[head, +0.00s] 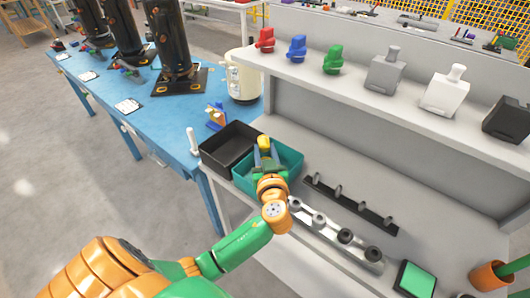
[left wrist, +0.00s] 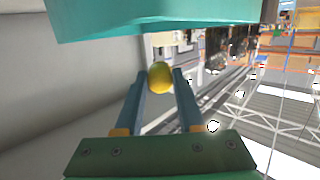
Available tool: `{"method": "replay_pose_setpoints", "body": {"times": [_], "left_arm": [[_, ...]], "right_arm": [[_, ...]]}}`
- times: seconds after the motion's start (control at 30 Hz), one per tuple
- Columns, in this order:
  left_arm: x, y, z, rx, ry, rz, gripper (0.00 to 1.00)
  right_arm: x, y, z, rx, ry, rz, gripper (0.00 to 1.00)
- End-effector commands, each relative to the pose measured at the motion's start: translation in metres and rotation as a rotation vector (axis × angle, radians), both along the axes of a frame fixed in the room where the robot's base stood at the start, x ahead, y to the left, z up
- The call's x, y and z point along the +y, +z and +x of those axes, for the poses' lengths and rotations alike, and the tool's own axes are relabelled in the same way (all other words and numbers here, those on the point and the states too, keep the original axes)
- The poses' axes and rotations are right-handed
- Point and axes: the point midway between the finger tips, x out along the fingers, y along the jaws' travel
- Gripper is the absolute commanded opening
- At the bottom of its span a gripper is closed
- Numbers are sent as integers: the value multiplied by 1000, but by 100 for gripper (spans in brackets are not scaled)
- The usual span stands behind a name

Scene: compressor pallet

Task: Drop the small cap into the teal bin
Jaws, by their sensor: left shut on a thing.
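The small yellow cap (head: 264,142) is held between the fingertips of my left gripper (head: 266,155). In the left wrist view the cap (left wrist: 160,77) sits at the finger ends, and the left gripper (left wrist: 161,88) is shut on it. The teal bin (head: 293,160) stands on the grey bench, and the gripper and cap overlap it in the head view, near its far rim. The teal bin (left wrist: 150,18) also crosses the top of the left wrist view, apart from the cap in the picture. The gripper hides part of the bin's inside. My right gripper is not in view.
A black bin (head: 226,151) stands directly left of the teal bin. A dark rail with pegs (head: 350,204) and a metal bar with knobs (head: 335,240) lie to the right. A raised shelf (head: 400,110) holds coloured parts above the bench. A blue table (head: 110,90) is at left.

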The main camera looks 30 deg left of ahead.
Motion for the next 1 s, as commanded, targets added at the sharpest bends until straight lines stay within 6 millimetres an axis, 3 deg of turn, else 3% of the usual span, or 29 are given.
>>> {"method": "replay_pose_setpoints", "body": {"times": [0.03, 0.2, 0.6, 0.63, 0.73, 1.0], "left_arm": [[1, -16, 0, 1, 0, 1, 0], [1, -39, 0, 1, -1, 1, 0], [1, -46, 0, 0, -2, 0, 0], [1, -46, 0, 0, -2, 0, 46], [1, -46, 0, 1, -2, -1, 73], [1, -46, -1, 1, -2, -1, 73]], "right_arm": [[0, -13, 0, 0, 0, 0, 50], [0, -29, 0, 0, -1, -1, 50], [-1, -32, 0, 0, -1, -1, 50], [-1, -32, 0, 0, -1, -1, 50], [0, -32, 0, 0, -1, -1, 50], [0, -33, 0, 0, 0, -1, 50]]}}
